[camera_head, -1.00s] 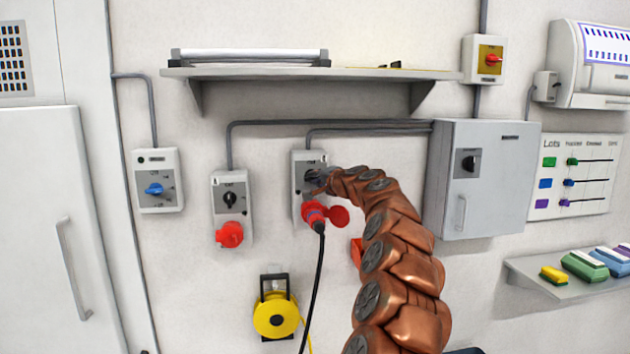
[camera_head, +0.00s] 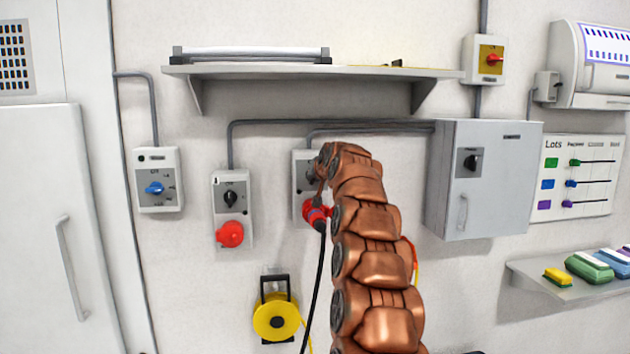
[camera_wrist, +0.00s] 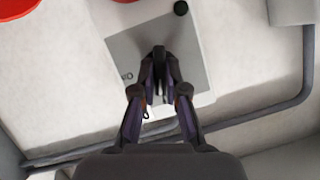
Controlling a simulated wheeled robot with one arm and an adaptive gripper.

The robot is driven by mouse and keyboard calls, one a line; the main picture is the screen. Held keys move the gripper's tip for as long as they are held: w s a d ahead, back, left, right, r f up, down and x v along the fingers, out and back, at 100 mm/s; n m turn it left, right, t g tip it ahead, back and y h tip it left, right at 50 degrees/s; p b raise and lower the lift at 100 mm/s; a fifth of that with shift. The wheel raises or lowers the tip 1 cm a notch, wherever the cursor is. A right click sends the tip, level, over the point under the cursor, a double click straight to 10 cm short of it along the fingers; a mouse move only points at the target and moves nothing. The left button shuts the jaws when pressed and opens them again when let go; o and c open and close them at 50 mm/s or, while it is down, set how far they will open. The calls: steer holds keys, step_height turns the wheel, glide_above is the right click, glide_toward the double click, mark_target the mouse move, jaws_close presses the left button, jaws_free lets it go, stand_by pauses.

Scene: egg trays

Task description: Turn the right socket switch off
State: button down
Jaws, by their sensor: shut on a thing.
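The right socket box (camera_head: 299,190) is grey and wall-mounted, partly hidden by my copper arm. A red plug (camera_head: 316,214) with a black cable sits at its red socket. In the head view my gripper (camera_head: 316,172) is at the upper part of this box, and the arm hides the switch. In the wrist view my gripper (camera_wrist: 160,86) is shut on the black switch knob (camera_wrist: 160,58), in front of the box's grey plate (camera_wrist: 198,60). The fingers cover most of the knob, and I cannot read its position.
The left socket box (camera_head: 231,190) with a black knob and red socket is close on the left. A shelf (camera_head: 300,72) juts out above. A grey cabinet (camera_head: 490,180) stands to the right. A yellow cable reel (camera_head: 276,318) hangs below.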

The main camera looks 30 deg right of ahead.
steer(key=shift+n+h+b, duration=0.35)
steer(key=shift+n+h, duration=0.05)
steer(key=shift+n, duration=0.4)
steer(key=shift+a+n+g+h, duration=0.1)
steer(key=shift+n+g+h, duration=0.2)
steer(key=shift+h, duration=0.1)
steer(key=shift+r, duration=0.1)
steer(key=c, duration=1.2)
jaws_free()
steer(key=shift+a, duration=0.1)
